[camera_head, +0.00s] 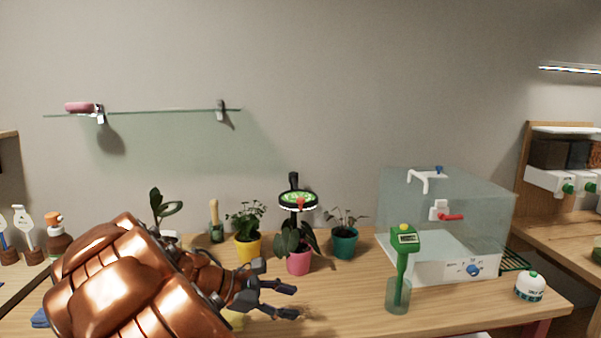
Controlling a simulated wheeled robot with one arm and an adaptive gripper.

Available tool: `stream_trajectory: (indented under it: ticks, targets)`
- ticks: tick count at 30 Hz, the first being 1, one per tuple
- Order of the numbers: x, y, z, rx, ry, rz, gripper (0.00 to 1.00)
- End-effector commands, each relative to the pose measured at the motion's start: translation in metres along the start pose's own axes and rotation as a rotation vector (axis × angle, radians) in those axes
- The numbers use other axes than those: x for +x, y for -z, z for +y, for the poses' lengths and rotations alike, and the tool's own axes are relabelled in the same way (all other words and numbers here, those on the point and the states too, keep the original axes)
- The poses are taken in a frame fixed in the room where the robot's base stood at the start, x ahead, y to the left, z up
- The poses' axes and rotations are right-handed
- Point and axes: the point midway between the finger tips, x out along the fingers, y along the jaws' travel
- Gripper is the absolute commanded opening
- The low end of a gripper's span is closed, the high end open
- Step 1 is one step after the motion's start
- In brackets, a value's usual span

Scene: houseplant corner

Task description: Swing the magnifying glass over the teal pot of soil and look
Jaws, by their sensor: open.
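The magnifying glass (298,198) looks like a round black-rimmed head with a green-lit face and a small red part, on a dark stem. In this view it overlaps the top of the plant in the pink pot (299,262). The teal pot (344,246), with a small leafy plant, stands to the right of the pink pot. Its soil is too small to make out. My gripper (292,301) is open and empty, low in front of the pink pot, with its fingers pointing right. It is apart from the magnifying glass.
A yellow pot (247,250) stands left of the pink one. A green meter (403,248) stands in a clear cup (398,296) at right front. A clear box (448,215) on a white base is behind it. The wooden tabletop (345,290) is clear between gripper and cup.

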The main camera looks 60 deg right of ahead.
Motion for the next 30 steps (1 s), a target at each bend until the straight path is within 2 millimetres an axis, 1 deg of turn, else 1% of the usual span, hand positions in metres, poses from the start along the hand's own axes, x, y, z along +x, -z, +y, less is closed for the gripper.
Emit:
stream_trajectory:
  ticks: [1,6,9,13,15,18,22,26,30]
  targets:
    - [-0.009,-0.020,0.027,-0.039,-0.027,-0.048,0.46]
    - [-0.027,-0.051,0.099,-0.176,-0.128,-0.196,0.46]
    - [-0.039,-0.061,0.137,-0.258,-0.179,-0.276,0.46]
    - [-0.051,-0.068,0.173,-0.349,-0.228,-0.361,0.46]
    - [-0.057,-0.069,0.188,-0.384,-0.249,-0.393,0.46]
    - [-0.061,-0.069,0.200,-0.417,-0.267,-0.422,0.46]
    - [-0.061,-0.068,0.207,-0.439,-0.276,-0.439,0.46]
    - [-0.050,-0.072,0.211,-0.441,-0.276,-0.440,0.46]
    - [-0.033,-0.081,0.218,-0.440,-0.275,-0.441,0.46]
